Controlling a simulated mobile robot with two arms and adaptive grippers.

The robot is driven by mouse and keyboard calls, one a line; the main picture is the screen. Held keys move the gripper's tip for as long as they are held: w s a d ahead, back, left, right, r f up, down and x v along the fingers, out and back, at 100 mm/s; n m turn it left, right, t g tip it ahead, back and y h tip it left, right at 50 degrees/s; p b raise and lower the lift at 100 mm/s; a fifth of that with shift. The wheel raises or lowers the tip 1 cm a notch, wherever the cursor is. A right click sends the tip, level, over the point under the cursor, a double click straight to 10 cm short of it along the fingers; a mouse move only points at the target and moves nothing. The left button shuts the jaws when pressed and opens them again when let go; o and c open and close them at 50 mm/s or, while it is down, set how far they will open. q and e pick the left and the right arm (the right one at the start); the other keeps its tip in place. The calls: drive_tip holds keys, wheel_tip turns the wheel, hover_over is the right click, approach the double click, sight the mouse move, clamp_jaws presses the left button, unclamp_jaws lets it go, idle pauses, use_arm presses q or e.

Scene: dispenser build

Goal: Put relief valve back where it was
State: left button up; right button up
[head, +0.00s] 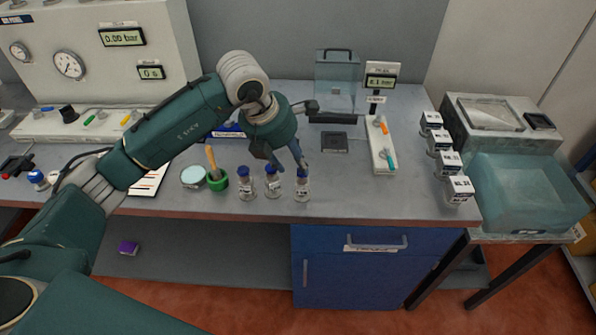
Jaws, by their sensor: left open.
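I cannot pick out the relief valve for certain. A narrow white panel (379,148) on the bench carries an orange handle (384,127) and a teal handle (391,160), under a small pressure display (380,81). My left gripper (289,164) is open, pointing down just above several small bottles with blue caps near the bench's front edge. The middle bottle (273,186) and the right bottle (302,188) are closest to its fingers; contact cannot be told. Nothing shows held between the fingers. My right gripper is not in view.
A left bottle (246,184), a green mortar with pestle (217,181) and a round pale dish (193,176) stand left of the gripper. A gauge panel (100,62) stands back left. Several labelled white boxes (449,164) line the right side. Clear bench (340,185) lies between.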

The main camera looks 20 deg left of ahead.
use_arm(q)
drive_tip(key=b+v, duration=0.1)
drive_tip(key=v, duration=0.5)
drive_tip(key=shift+d+f, duration=0.1)
